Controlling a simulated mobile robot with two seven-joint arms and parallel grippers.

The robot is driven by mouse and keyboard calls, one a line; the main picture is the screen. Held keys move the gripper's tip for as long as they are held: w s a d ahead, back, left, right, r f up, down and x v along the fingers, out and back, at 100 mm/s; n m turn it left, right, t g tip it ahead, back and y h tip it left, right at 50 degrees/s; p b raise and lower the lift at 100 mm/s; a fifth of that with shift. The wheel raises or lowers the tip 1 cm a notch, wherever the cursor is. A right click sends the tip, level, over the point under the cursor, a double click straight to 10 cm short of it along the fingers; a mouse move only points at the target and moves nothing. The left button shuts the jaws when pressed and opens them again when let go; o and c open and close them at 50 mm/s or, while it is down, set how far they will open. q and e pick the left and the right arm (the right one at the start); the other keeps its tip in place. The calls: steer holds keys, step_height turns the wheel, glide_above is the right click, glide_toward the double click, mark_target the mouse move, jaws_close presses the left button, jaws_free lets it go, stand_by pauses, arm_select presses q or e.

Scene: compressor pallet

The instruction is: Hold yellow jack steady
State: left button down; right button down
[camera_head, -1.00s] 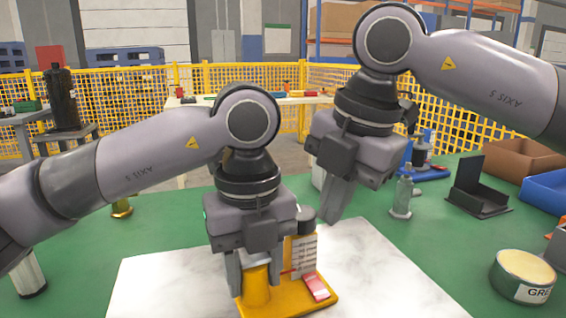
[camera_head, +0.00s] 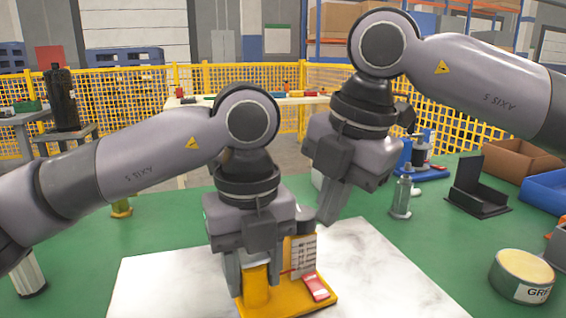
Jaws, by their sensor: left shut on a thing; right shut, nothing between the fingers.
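The yellow jack (camera_head: 257,290) stands upright on the white marbled board at the front middle, with a yellow base plate (camera_head: 318,303), a scale-like plate behind and a red and white piece (camera_head: 315,287) on the base. My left gripper (camera_head: 253,285) points down, shut on the jack's yellow upright, one finger on each side; the arm above hides the jack's top. My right gripper (camera_head: 328,215) is shut and empty, above the board just right of the jack and apart from it.
The white board (camera_head: 390,285) lies on the green table (camera_head: 440,235). At right stand a labelled round tin (camera_head: 522,277), a black open box (camera_head: 480,190), a grey bottle (camera_head: 402,197), a brown box (camera_head: 522,158) and a blue bin (camera_head: 548,190). The board's right part is clear.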

arm_select(q)
steer(key=shift+f, duration=0.15)
arm_select(e)
steer(key=shift+s+a, duration=0.3)
steer(key=shift+a, duration=0.05)
steer(key=shift+s+a, duration=0.35)
steer(key=shift+s, duration=0.15)
steer(key=shift+s+a, duration=0.2)
steer(key=shift+a, duration=0.1)
arm_select(q)
steer(key=shift+d, duration=0.1)
arm_select(e)
steer(key=shift+a, duration=0.15)
steer(key=shift+s, duration=0.15)
arm_select(q)
steer(key=shift+f, duration=0.1)
arm_select(e)
steer(key=v, duration=0.6)
steer(key=shift+w+a, duration=0.25)
